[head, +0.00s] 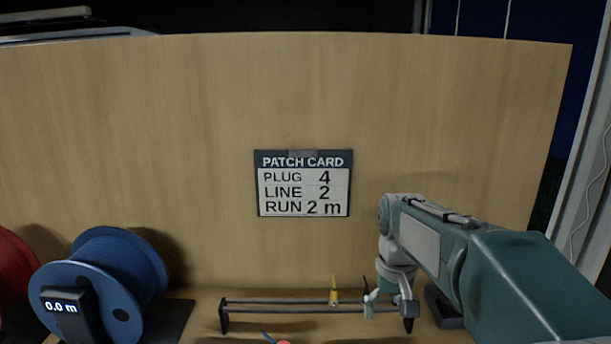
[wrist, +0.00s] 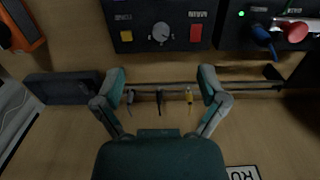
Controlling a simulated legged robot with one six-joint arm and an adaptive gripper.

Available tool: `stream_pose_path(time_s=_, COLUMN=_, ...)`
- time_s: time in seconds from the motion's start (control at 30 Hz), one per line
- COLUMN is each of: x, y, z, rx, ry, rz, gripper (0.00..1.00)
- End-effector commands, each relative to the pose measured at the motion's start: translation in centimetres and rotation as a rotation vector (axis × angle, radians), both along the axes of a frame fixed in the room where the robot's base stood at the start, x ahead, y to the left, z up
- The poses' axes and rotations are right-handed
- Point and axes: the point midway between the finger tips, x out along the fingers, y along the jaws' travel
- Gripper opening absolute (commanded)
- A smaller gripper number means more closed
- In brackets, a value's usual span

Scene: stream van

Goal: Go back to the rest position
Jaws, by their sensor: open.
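My gripper (wrist: 163,84) is open in the wrist view, with its two fingers spread wide and nothing held between them. Beyond the fingers, a thin dark rail (wrist: 245,86) carries a grey plug (wrist: 130,97), a dark plug (wrist: 159,98) and a yellow plug (wrist: 189,96). In the head view my arm reaches in from the lower right and its end is low over the right part of the rail (head: 270,308). The yellow plug (head: 333,292) shows just left of it.
A wooden panel (head: 150,120) stands behind, with a patch card (head: 303,183) reading plug 4, line 2, run 2 m. A blue reel (head: 125,270) marked 0.0 m and a red reel (head: 14,270) stand left. Control boxes (wrist: 158,25) line the wrist view's top.

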Motion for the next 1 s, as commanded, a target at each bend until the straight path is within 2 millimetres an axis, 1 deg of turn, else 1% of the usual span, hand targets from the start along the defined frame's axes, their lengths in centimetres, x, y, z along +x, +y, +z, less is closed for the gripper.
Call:
stream_pose_path(time_s=0.03, x=-1.2, y=0.0, z=0.6, rx=0.000, ry=-0.029, rz=-0.001, gripper=0.92)
stream_pose_path(time_s=0.2, x=-4.8, y=0.0, z=1.9, rx=0.001, ry=-0.125, rz=-0.003, gripper=0.92)
stream_pose_path(time_s=0.4, x=-9.1, y=-0.1, z=2.4, rx=0.002, ry=-0.235, rz=-0.004, gripper=0.92)
stream_pose_path(time_s=0.57, x=-12.4, y=-0.1, z=2.2, rx=0.003, ry=-0.324, rz=-0.005, gripper=0.92)
stream_pose_path(time_s=0.7, x=-15.1, y=-0.1, z=1.6, rx=0.003, ry=-0.401, rz=-0.007, gripper=0.92)
stream_pose_path(time_s=0.8, x=-16.9, y=-0.1, z=0.9, rx=0.004, ry=-0.454, rz=-0.008, gripper=0.92)
stream_pose_path(time_s=0.9, x=-18.1, y=-0.1, z=0.3, rx=0.004, ry=-0.492, rz=-0.008, gripper=0.92)
stream_pose_path(time_s=1.0, x=-18.7, y=-0.1, z=-0.1, rx=0.004, ry=-0.516, rz=-0.008, gripper=0.92)
